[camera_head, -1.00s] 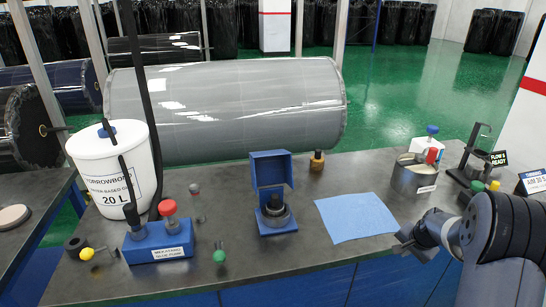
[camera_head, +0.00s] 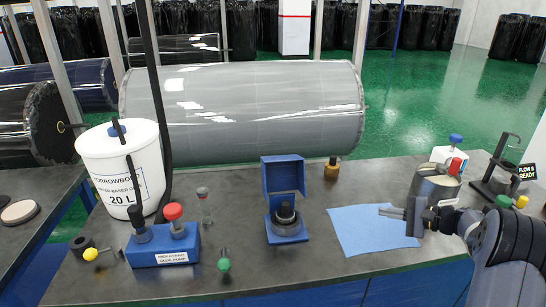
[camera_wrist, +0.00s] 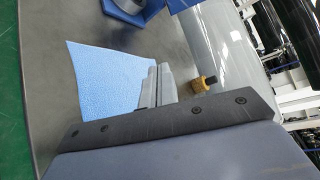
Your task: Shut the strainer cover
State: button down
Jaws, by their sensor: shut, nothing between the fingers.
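The strainer is a small blue box (camera_head: 287,236) on the bench with a dark round fitting (camera_head: 285,215) in it. Its blue cover (camera_head: 283,174) stands raised at the back, open. In the wrist view part of the blue box (camera_wrist: 122,8) shows at the top edge, cut off. My gripper (camera_head: 385,211) is right of the strainer, apart from it, above the blue cloth. Its fingers (camera_wrist: 158,85) are shut and empty in the wrist view.
A blue cloth (camera_head: 365,235) lies between strainer and gripper. A brass fitting (camera_head: 331,168) stands behind it. A metal pot (camera_head: 433,183) is at the right. A blue pump block (camera_head: 163,246), a green knob (camera_head: 224,265) and a white bucket (camera_head: 118,165) are at the left.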

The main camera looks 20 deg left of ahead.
aim_at(282, 172)
jog(key=i+l+u, duration=0.1)
jog(key=i+u, duration=0.35)
jog(key=i+l+u, duration=0.25)
jog(key=i+u, duration=0.15)
